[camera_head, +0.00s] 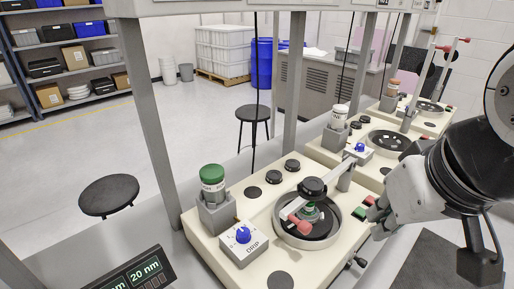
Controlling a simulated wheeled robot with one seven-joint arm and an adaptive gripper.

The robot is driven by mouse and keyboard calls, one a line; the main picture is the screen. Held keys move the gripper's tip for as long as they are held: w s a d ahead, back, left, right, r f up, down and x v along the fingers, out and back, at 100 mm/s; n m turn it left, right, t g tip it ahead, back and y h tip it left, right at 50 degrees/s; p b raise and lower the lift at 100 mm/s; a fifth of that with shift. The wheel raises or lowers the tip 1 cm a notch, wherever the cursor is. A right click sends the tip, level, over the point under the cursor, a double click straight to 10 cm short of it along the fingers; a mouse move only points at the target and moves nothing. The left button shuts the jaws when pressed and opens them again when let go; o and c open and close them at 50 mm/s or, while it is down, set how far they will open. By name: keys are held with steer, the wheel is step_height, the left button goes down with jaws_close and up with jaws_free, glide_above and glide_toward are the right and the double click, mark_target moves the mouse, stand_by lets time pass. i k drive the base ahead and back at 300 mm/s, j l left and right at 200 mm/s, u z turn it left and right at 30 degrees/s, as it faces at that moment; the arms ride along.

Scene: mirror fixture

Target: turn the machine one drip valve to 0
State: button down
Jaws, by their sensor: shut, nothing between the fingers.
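The nearest machine (205,243) has a cream top. On its front left is a small grey box marked DRIP, with a blue drip valve knob (243,235) on top. The knob's pointer and the scale marks are too small to read, so I cannot tell its setting. A green-capped bottle (212,178) stands in a grey holder just behind the box. My gripper (377,231) shows in part at the right edge of this machine, beside the red and green buttons. It is shut and empty, well to the right of the knob and apart from it.
A round grey bowl (283,228) with an overhead arm (325,180) lies between my gripper and the knob. Grey frame posts (153,110) rise behind and left. A display (130,277) reads 20 nm. Similar machines (385,143) stand farther back. Stools (108,192) stand on the floor.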

mark_target(243, 236)
steer(key=u, duration=0.55)
steer(key=k+j+z, duration=0.25)
steer(key=k+j, duration=0.15)
steer(key=i+l+u, duration=0.2)
steer(key=l, duration=0.15)
steer(key=l+u, duration=0.15)
steer(key=l, duration=0.15)
